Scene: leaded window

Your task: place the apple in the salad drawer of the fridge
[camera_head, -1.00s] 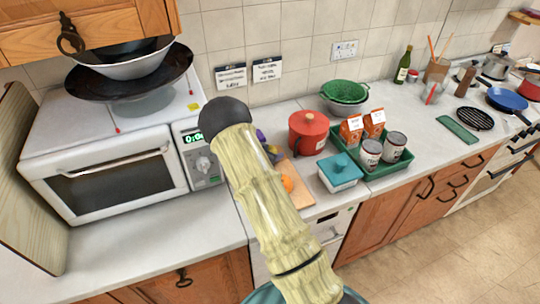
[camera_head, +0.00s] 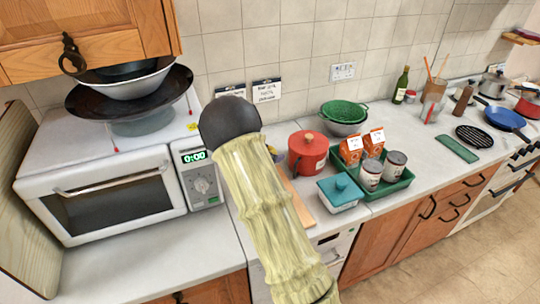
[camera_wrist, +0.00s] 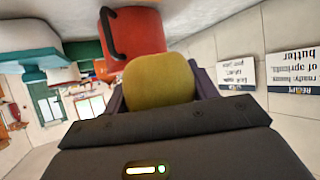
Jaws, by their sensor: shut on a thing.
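In the wrist view a smooth, rounded yellow-green thing, which I take for the apple (camera_wrist: 160,82), sits between the dark purple fingers of my gripper (camera_wrist: 162,88). The gripper is shut on it, and it appears raised off the counter. In the head view my arm in its pale yellow sleeve hides nearly all of the gripper and apple. No open fridge or salad drawer is in view.
A red lidded pot (camera_head: 308,153), a teal-lidded dish (camera_head: 340,190) and a green tray (camera_head: 385,186) with cans and cartons stand right of my arm. A wooden board (camera_head: 300,208) is partly hidden. The microwave (camera_head: 105,190) is on the left.

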